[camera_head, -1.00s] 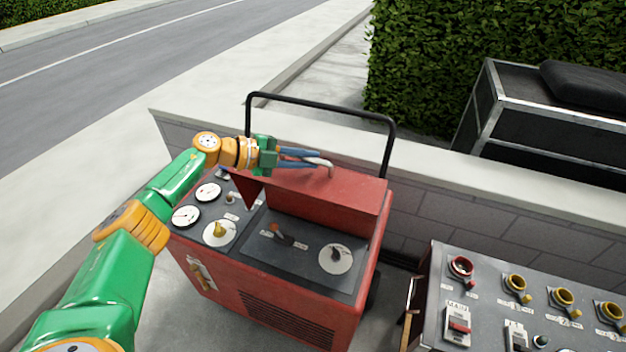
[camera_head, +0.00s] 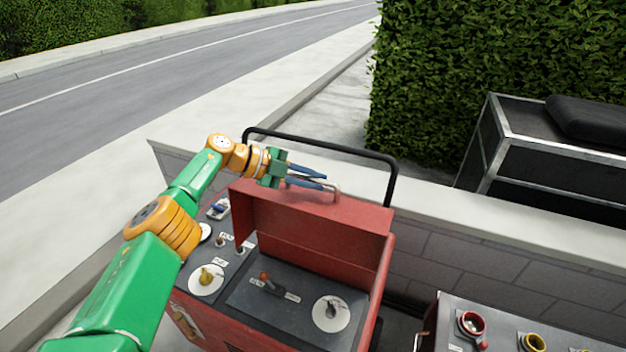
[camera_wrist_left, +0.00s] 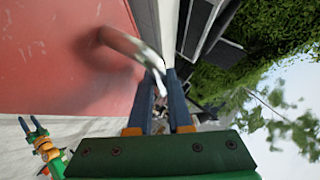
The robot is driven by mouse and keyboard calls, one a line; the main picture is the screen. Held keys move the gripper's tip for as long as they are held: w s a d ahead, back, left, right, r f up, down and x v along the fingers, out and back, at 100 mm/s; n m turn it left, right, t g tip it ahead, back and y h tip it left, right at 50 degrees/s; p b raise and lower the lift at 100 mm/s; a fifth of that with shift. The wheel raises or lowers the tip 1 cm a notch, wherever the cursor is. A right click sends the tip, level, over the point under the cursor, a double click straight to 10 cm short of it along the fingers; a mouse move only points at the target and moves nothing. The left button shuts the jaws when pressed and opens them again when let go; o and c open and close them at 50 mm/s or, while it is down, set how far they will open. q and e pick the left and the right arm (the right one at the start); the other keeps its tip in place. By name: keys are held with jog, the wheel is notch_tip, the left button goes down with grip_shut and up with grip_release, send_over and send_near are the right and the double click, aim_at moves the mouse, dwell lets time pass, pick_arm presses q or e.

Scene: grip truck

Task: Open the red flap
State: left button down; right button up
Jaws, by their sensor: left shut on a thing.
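The red flap (camera_head: 310,222) stands raised above the red machine's control panel, hinged at the back, with the panel uncovered below it. Its metal handle (camera_head: 338,192) is at the flap's upper edge. My left gripper (camera_head: 325,181) reaches in from the left along that edge and is shut on the handle. The left wrist view shows the flap's red face (camera_wrist_left: 60,55) and the curved handle (camera_wrist_left: 125,42) running between my blue fingertips (camera_wrist_left: 158,75). My right gripper (camera_wrist_left: 28,120) appears small at lower left there, fingers apart; it is out of the head view.
The panel has a yellow knob (camera_head: 206,278), an orange-tipped lever (camera_head: 266,281) and a dial (camera_head: 331,313). A black push bar (camera_head: 320,148) rises behind the flap, before a low wall (camera_head: 480,262). Another control box (camera_head: 510,325) stands at right.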

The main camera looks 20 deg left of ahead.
aim_at(287, 196)
pick_arm(q)
jog(key=shift+f, duration=0.1)
jog(key=c, duration=0.8)
grip_release()
jog(key=shift+c, duration=0.2)
jog(key=v, duration=0.7)
jog(key=shift+b, duration=0.4)
